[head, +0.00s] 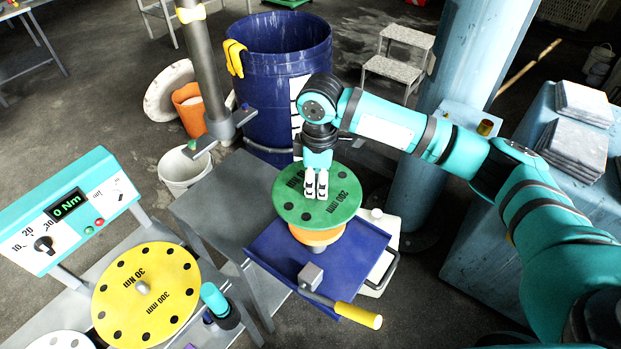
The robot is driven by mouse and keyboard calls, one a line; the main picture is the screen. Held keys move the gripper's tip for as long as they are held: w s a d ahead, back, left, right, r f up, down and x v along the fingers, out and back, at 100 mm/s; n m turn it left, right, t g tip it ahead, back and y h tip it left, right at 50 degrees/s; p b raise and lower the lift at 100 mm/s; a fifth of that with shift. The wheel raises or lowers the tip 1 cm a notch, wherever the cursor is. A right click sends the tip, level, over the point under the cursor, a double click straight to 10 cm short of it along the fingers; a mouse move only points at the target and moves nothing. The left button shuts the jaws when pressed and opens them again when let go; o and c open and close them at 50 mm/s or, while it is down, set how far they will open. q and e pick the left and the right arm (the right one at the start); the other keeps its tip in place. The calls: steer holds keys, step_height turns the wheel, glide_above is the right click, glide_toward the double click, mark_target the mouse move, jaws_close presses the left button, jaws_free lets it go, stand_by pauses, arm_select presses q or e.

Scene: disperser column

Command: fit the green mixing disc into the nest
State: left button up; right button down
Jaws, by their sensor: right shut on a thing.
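The green mixing disc (288,201), round with dark holes and black lettering, is near the middle of the head view. My right gripper (316,194) comes down over its middle, its pale fingers shut on the disc's centre; the grip itself is partly hidden. An orange round part (318,238) shows just under the disc's front edge, above a blue tray (268,248). I cannot tell whether disc and orange part touch. I cannot clearly make out the nest; it may be hidden under the disc. My left gripper is out of view.
A yellow disc (165,285) lies on the bench at left, beside a teal torque display (68,208). A yellow-handled tool (357,315) lies at the tray's front. A grey column (197,50) and blue drum (285,85) stand behind. Grey tabletop (222,205) left of the tray is clear.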

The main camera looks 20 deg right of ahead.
mark_target(319, 201)
steer(key=shift+s+d, duration=0.15)
steer(key=shift+d, duration=0.25)
steer(key=shift+a+r, duration=0.1)
steer(key=shift+a+p, duration=0.15)
steer(key=shift+p, duration=0.35)
steer(key=shift+a+f, duration=0.15)
steer(key=shift+f, duration=0.95)
steer(key=shift+f+b, duration=0.3)
steer(key=shift+f, duration=1.35)
steer(key=shift+f+b, duration=0.3)
steer(key=shift+f, duration=0.4)
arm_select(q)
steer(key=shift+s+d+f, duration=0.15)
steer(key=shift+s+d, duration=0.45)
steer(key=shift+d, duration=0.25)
arm_select(e)
steer(key=shift+f, duration=0.2)
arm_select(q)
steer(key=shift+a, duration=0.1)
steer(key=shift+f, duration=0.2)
arm_select(e)
steer(key=shift+f, duration=0.95)
